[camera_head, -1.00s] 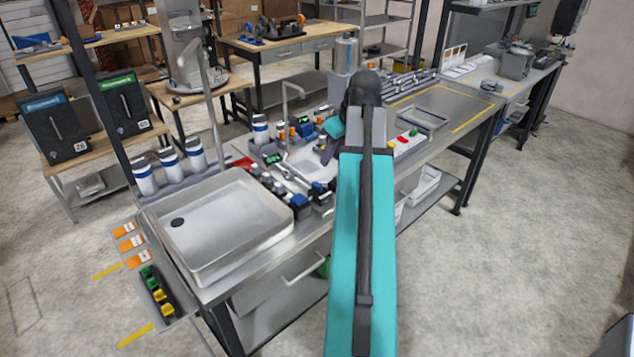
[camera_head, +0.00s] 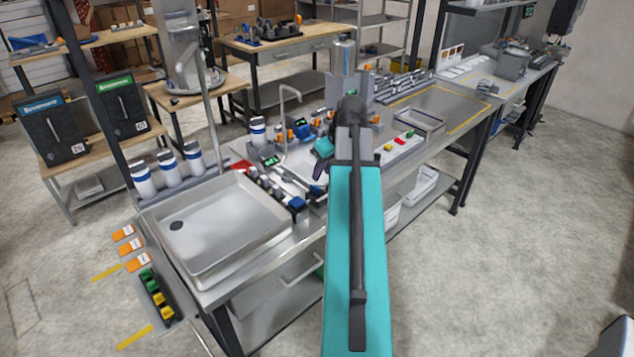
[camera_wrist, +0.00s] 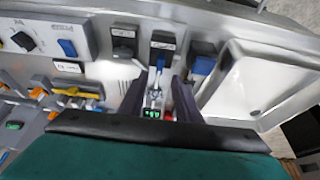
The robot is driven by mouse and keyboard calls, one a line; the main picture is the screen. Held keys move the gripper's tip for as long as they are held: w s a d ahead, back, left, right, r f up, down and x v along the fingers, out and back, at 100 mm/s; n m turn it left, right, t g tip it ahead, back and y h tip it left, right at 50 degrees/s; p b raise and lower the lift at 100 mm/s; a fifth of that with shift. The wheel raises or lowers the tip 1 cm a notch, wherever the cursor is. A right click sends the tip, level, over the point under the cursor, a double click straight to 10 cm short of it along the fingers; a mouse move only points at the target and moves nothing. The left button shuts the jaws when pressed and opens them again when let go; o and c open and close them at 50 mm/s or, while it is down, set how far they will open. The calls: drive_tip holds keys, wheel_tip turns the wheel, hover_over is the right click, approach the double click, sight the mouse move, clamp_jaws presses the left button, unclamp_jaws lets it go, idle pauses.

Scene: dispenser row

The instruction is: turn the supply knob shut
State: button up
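My gripper (camera_wrist: 159,88) shows two dark fingers standing apart in the wrist view, with no object clearly held between them. In the head view the gripper (camera_head: 321,158) is over the bench's middle, partly hidden by my arm. Several knobs show in the wrist view: a black knob (camera_wrist: 23,40) and a blue knob (camera_wrist: 67,47) on a pale panel at the left, and a blue-and-black one (camera_wrist: 203,64) at the right. A black labelled unit (camera_wrist: 164,45) lies just beyond the fingertips. I cannot tell which is the supply knob; the labels are too small to read.
A steel sink basin (camera_head: 228,222) is at the bench's left, with white bottles (camera_head: 168,168) behind it. A shallow grey tray (camera_head: 420,121) is to the right.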

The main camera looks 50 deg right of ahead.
sight(316, 186)
drive_tip(key=shift+p+x, duration=1)
drive_tip(key=shift+x, duration=2.9)
clamp_jaws()
drive_tip(key=shift+d, duration=0.3)
drive_tip(key=shift+a, duration=0.3)
